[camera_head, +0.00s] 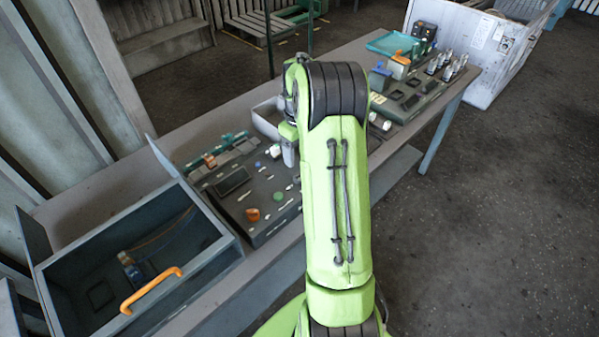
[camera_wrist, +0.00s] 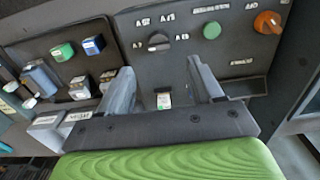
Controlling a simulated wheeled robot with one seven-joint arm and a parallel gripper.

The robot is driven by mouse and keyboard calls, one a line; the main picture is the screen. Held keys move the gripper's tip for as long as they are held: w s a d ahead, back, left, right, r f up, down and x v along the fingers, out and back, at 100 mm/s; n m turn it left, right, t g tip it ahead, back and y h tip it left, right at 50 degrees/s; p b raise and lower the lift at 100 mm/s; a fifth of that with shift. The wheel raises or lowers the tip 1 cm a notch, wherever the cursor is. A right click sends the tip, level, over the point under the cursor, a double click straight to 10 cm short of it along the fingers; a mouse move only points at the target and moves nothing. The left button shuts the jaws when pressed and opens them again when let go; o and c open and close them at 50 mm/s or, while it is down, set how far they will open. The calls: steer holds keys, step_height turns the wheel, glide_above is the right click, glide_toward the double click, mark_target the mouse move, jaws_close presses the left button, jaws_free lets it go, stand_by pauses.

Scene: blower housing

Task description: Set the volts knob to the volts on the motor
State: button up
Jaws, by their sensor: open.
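A black rotary knob (camera_wrist: 158,42) sits on the dark control panel (camera_wrist: 185,66), with small white labels around it that are too blurred to read surely. My gripper (camera_wrist: 160,72) is open and empty, its two fingers spread below the knob in the wrist view and not touching it. A small white and green piece (camera_wrist: 163,100) shows between the fingers. In the head view my arm hides much of the panel (camera_head: 262,236). I cannot pick out the motor surely; a small dark blue part (camera_head: 131,270) lies inside the open grey box (camera_head: 215,268).
A green button (camera_wrist: 212,30) and an orange knob (camera_wrist: 267,22) sit right of the black knob. Several coloured blocks (camera_wrist: 62,52) stand left of it. The open box has an orange handle (camera_head: 150,290). More parts crowd the table's (camera_head: 335,62) far right end.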

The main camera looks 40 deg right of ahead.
step_height(320, 180, down, 9)
steer(key=shift+d, duration=0.15)
steer(key=c, duration=1.1)
